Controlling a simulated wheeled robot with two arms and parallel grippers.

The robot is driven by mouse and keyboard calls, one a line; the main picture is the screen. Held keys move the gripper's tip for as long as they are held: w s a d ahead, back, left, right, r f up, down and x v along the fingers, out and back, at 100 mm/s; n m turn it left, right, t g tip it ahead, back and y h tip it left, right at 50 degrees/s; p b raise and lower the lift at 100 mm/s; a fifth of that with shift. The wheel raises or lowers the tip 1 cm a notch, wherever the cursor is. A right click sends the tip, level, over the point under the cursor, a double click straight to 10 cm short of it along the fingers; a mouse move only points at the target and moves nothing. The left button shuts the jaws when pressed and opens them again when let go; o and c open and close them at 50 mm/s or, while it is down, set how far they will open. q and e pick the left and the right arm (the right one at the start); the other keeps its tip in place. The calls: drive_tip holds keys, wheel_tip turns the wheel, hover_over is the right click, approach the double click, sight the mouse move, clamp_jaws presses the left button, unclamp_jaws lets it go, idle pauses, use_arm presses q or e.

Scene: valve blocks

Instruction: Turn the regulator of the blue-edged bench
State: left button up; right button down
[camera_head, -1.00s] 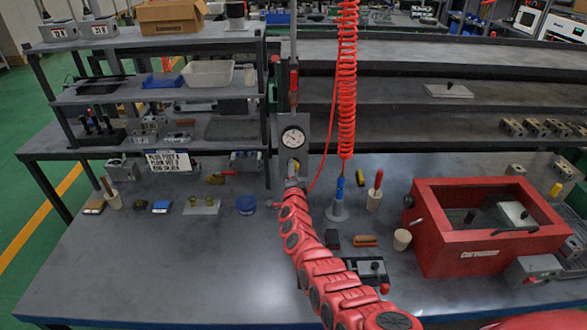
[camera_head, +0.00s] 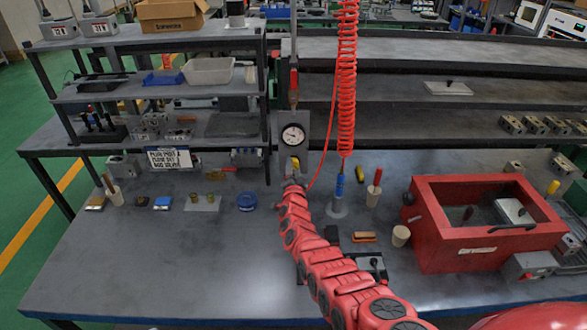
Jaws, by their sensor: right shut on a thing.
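The regulator is on a grey upright panel (camera_head: 289,150) at the back middle of the bench (camera_head: 160,265), whose front edge is blue. Its round white gauge (camera_head: 292,135) faces me. My right gripper (camera_head: 293,180), at the end of my red arm, is just below the gauge, shut on the regulator's knob. The gripper and wrist hide most of the knob. The needle is too small to read surely. My left gripper is not in view.
A coiled red hose (camera_head: 347,80) hangs right of the panel above a blue-handled tool (camera_head: 339,195). A red open box (camera_head: 485,225) stands at the right. A shelf rack (camera_head: 160,95) stands at the left. The bench's front left is clear.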

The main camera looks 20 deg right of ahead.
drive_tip(key=shift+c, duration=2)
unclamp_jaws()
drive_tip(key=shift+s, duration=0.1)
drive_tip(key=p+v, duration=0.2)
drive_tip(key=v, duration=1.5)
drive_tip(key=shift+s, duration=0.1)
